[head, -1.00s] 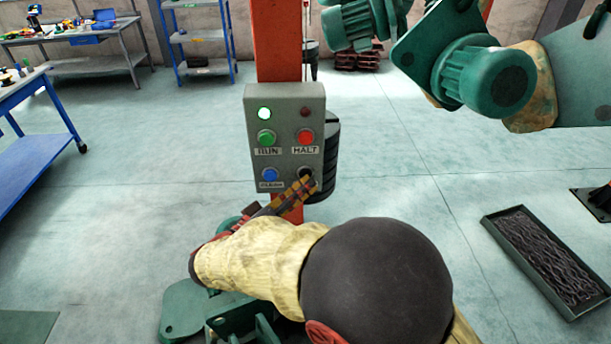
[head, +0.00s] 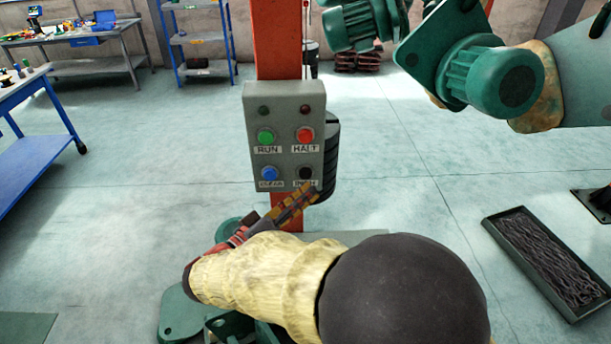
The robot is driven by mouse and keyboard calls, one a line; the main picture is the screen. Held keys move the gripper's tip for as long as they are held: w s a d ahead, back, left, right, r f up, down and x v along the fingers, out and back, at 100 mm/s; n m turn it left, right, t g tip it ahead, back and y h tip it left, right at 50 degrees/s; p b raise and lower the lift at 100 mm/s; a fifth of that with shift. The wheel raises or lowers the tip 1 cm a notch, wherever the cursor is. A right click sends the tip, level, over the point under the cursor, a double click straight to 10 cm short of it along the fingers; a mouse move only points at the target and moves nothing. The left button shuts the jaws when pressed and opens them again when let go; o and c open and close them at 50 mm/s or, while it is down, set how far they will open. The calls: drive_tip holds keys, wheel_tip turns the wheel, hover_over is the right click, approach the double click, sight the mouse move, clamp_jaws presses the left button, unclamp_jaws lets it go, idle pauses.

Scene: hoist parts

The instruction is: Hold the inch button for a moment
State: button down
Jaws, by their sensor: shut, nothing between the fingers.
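A grey control box (head: 285,112) is mounted on an orange post (head: 276,45) in the head view. It carries a green RUN button (head: 266,136), a red HALT button (head: 305,135), a blue CLEAR button (head: 269,173) and a black INCH button (head: 305,173). The inch button is fully visible; its label is partly covered by my gripper tip. My gripper (head: 310,193) is shut and empty, its striped fingers just below the inch button, apart from it as far as I can tell. Both lamps, the left one (head: 264,111) and the right one (head: 305,111), are dark.
My arm fills the lower middle. A dark cylinder (head: 329,160) stands behind the box's right side. A tray of chain (head: 547,258) lies on the floor at right. A blue-legged table (head: 38,125) is at left. Open floor lies between.

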drive_tip(key=s, duration=0.3)
drive_tip(key=shift+s+b, duration=0.3)
drive_tip(key=shift+b, duration=0.1)
idle(0.6)
